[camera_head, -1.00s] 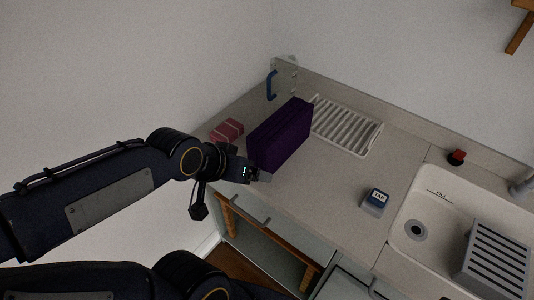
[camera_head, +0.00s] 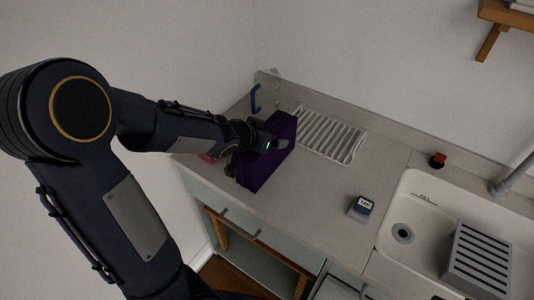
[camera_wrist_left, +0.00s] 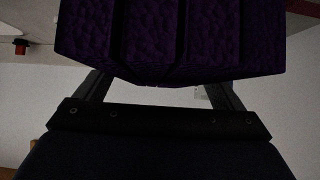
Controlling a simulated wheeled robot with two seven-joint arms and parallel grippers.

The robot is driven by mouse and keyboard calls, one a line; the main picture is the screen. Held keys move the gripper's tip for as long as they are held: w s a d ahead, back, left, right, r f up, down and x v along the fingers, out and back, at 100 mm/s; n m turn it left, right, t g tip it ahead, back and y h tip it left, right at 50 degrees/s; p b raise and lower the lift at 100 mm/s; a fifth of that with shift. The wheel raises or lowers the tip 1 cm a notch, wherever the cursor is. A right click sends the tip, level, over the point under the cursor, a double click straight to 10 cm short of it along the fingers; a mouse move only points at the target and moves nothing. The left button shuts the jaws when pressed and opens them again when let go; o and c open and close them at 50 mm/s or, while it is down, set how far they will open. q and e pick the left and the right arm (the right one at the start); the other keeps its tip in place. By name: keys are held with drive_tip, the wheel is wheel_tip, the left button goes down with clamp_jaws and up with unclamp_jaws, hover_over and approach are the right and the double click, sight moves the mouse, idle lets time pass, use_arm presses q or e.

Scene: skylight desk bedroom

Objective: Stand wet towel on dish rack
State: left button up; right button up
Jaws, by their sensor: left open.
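The towel is a folded dark purple block (camera_head: 265,171) standing upright on the counter, left of the white slatted dish rack (camera_head: 345,154) and apart from it. My left gripper (camera_head: 276,144) is at the towel's upper part in the head view and hides some of it. In the left wrist view the towel (camera_wrist_left: 170,40) fills the upper middle, close to the open fingers (camera_wrist_left: 160,92). I cannot tell whether the fingers straddle it. The rack looks empty. My right gripper is not in view.
A pink item (camera_head: 207,157) is mostly hidden behind my left arm. A blue handle (camera_head: 255,98) stands at the back left. A blue-and-white box (camera_head: 361,208) sits near the sink (camera_head: 403,210), which holds a grey slatted crate (camera_head: 478,262). Counter between box and rack is clear.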

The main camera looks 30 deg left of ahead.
use_arm(q)
drive_tip(key=shift+w+d+f, duration=0.1)
drive_tip(key=shift+w+f, duration=0.2)
drive_tip(key=shift+w, duration=0.2)
drive_tip(key=shift+r, duration=0.1)
drive_tip(key=c, duration=1.7)
drive_tip(key=shift+r, duration=0.1)
